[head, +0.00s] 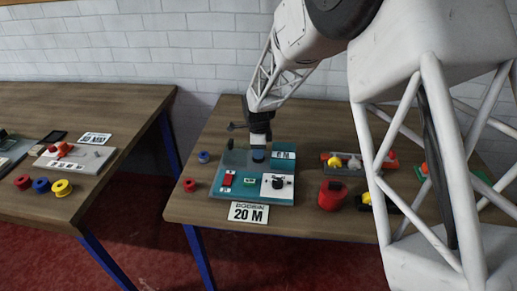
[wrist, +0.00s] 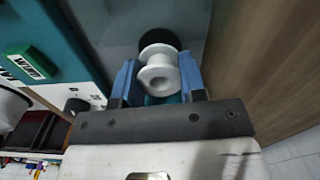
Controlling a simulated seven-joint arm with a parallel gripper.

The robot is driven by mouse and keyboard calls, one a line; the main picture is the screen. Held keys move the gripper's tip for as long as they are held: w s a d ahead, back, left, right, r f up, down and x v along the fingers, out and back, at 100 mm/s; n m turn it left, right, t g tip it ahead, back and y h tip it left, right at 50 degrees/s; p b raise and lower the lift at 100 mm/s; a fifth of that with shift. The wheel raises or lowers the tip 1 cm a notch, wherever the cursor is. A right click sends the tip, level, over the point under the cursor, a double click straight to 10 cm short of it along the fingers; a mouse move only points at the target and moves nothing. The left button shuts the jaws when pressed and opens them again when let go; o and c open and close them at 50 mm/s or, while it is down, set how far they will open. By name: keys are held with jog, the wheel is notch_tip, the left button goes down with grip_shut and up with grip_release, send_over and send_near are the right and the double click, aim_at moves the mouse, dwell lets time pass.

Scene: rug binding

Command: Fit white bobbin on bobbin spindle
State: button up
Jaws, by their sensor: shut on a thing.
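The white bobbin (wrist: 158,70) is between the two blue fingers of my gripper (wrist: 160,82) in the wrist view, with its flanged end toward the camera. My gripper is shut on it. A dark round piece (wrist: 160,37) shows just beyond the bobbin; I cannot tell whether they touch. No bobbin spindle can be clearly made out.
The board carries a red block (head: 227,180), a green label and a white plate (head: 287,187) with a black knob. A blue bobbin (head: 203,157) and a red bobbin (head: 190,185) stand left of it. A red cup (head: 331,196) stands right. A "BOBBIN 20 M" card (head: 248,212) lies in front.

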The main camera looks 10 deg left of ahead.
jog(key=shift+f, duration=0.85)
jog(key=o, duration=1)
jog(key=shift+r, duration=0.1)
jog(key=shift+r, duration=3.8)
jog(key=shift+d+r, duration=0.1)
